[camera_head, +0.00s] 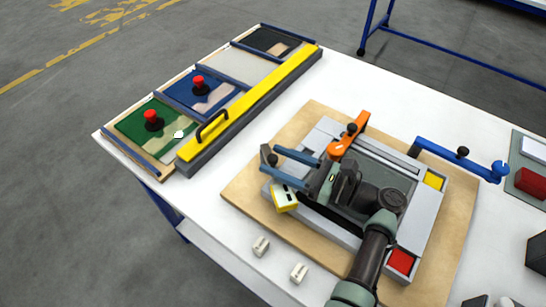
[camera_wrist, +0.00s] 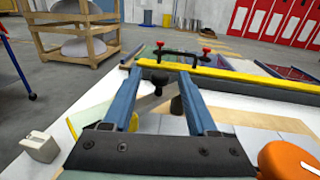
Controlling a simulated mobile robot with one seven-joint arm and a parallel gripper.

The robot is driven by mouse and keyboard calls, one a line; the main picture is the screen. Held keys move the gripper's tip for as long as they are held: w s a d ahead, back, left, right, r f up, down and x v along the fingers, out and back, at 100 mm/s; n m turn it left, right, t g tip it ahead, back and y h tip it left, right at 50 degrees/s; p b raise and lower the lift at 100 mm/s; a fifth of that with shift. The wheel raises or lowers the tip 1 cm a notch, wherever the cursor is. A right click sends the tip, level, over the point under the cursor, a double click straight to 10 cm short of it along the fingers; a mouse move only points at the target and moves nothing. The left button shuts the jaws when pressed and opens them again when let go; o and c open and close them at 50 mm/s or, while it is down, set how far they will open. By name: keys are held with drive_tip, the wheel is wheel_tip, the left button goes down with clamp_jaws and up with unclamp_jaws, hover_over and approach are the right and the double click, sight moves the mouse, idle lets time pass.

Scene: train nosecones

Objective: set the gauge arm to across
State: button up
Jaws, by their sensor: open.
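My gripper (camera_head: 272,161) is open, its two blue fingers pointing left above the near-left side of the grey fixture (camera_head: 425,215). A black knob (camera_wrist: 160,77) on a short grey arm (camera_wrist: 150,103) shows between the fingers in the wrist view; the fingers look apart from it. This may be the gauge arm; no readable label confirms it. An orange arm (camera_head: 341,143) with a black knob lies at the fixture's far edge and shows in the wrist view (camera_wrist: 290,160). A blue arm (camera_head: 455,152) with a black knob extends off the far-right corner. My wrist hides the fixture's middle.
A wooden board (camera_head: 250,186) lies under the fixture on the white table (camera_head: 212,215). A compartmented tray (camera_head: 160,168) with red knobs and a yellow bar (camera_head: 255,98) stands at left. Two small white blocks (camera_head: 261,246) lie in front. Between tray and board is clear.

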drive_tip(key=b+v, duration=0.1)
drive_tip(key=v, duration=1)
drive_tip(key=shift+d, duration=0.2)
